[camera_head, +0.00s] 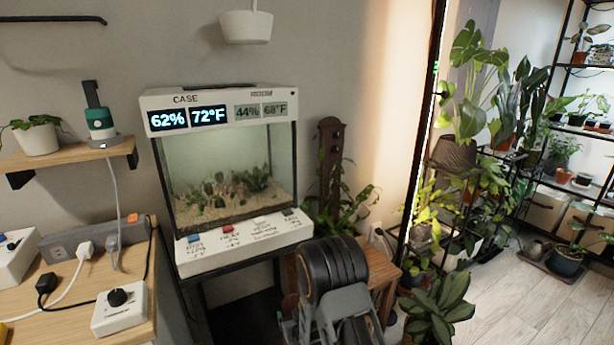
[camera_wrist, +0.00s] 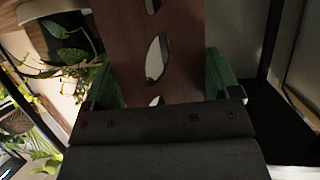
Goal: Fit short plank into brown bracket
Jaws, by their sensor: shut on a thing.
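In the wrist view my gripper (camera_wrist: 160,92) has a green pad on each side of a dark brown plank (camera_wrist: 122,48) with leaf-shaped cutouts, and is shut on it. The plank runs up out of the top of the picture, so its far end is hidden. I take it for the short plank. In the head view my dark arm hides the jaws.
The glass display case (camera_head: 235,180) stands left of my arm. A small wooden stool (camera_head: 385,270) and leafy plants (camera_head: 440,308) are close on the right. A power strip (camera_head: 95,240) lies on the left table. Open floor (camera_head: 500,300) shows at far right.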

